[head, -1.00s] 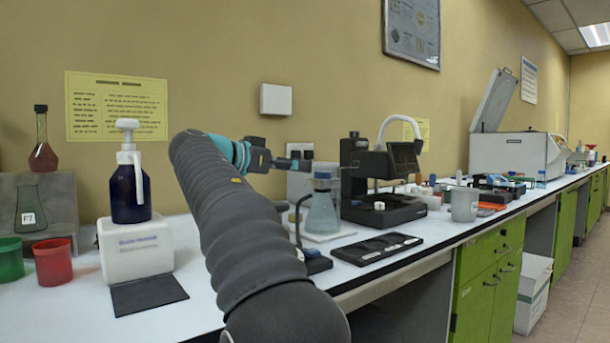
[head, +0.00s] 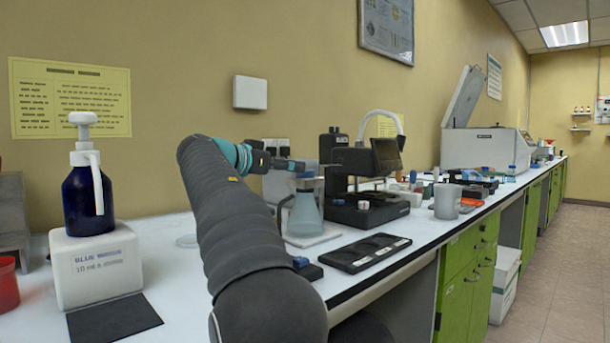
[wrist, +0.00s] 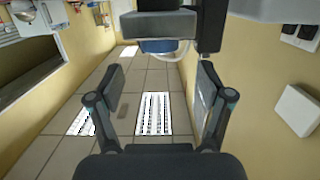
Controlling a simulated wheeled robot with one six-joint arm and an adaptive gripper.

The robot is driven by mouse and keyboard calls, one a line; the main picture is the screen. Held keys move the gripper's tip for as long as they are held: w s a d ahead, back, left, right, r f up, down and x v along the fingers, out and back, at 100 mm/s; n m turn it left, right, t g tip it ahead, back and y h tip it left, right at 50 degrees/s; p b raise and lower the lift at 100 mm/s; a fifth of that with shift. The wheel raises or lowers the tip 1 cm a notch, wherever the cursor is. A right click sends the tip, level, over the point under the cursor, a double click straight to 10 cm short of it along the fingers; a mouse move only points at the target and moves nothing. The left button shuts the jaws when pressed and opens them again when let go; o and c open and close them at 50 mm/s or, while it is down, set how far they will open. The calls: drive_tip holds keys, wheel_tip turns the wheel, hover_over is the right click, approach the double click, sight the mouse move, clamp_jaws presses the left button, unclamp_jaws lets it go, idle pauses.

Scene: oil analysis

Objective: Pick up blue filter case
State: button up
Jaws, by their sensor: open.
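I cannot make out for sure which thing is the blue filter case. Small blue items (head: 413,177) show among the clutter on the bench beyond the microscope-like device, too small to identify. My gripper (head: 292,164) is in the head view above the bench, by the blue-capped flask (head: 305,212), partly edge-on. In the wrist view, my gripper (wrist: 160,68) has its two fingers spread wide apart with nothing between them. Ceiling tiles and lamps show behind them.
The white bench (head: 360,290) runs away to the right over green cabinets (head: 462,285). A black device with a screen (head: 375,200), a grey cup (head: 447,201) and a black tray (head: 363,252) stand near my arm. The floor (head: 555,260) at right is clear.

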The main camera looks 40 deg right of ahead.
sight(305, 174)
drive_tip(key=shift+w+d+f+p, duration=0.1)
drive_tip(key=shift+d+f, duration=0.1)
drive_tip(key=shift+d, duration=0.65)
drive_tip(key=shift+w+d+f+p, duration=0.1)
drive_tip(key=shift+d+f, duration=0.15)
drive_tip(key=shift+d, duration=0.55)
drive_tip(key=shift+d+f+p, duration=0.1)
drive_tip(key=shift+d+f, duration=0.1)
drive_tip(key=shift+d, duration=0.65)
drive_tip(key=c, duration=1.1)
